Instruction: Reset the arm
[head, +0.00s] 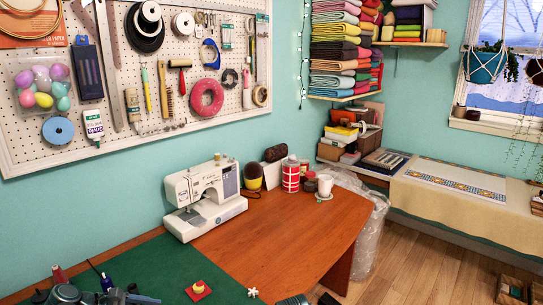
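No object is named by the task beyond my arms. Grey-blue and dark parts (66,294) show at the bottom left edge, over the green mat. They may be part of my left arm, but they are cut off and I cannot make out fingertips. Two dark pieces (293,300) show at the bottom edge near the middle, with a gap between them. I cannot tell whether they belong to my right gripper. No object is seen held.
A small red-and-yellow item (198,290) and a white piece (252,292) lie near the front. The table's middle is clear.

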